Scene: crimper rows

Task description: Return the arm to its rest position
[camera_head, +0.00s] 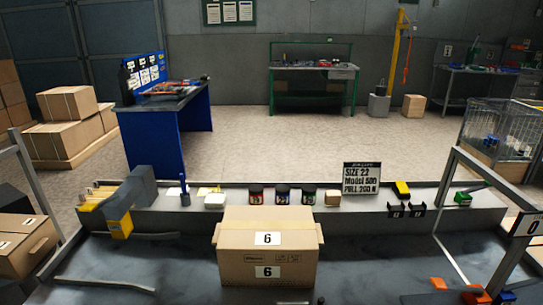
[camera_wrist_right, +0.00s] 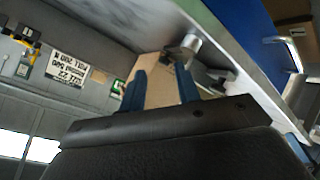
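My right gripper (camera_wrist_right: 160,88) shows only in the right wrist view, at the near end of the wrist. Its two dark blue fingers stand apart with a gap between them, and a tan surface shows behind the gap. I see nothing held between the fingers. Neither of my arms shows in the head view, and my left gripper is in neither view.
A cardboard box (camera_head: 267,250) marked 6 stands at the front middle of the dark worktop (camera_head: 150,262). Behind it a ledge carries several jars (camera_head: 282,194) and a black sign (camera_head: 361,178). A metal frame (camera_head: 512,258) marked 0 stands at right, near orange parts (camera_head: 474,297).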

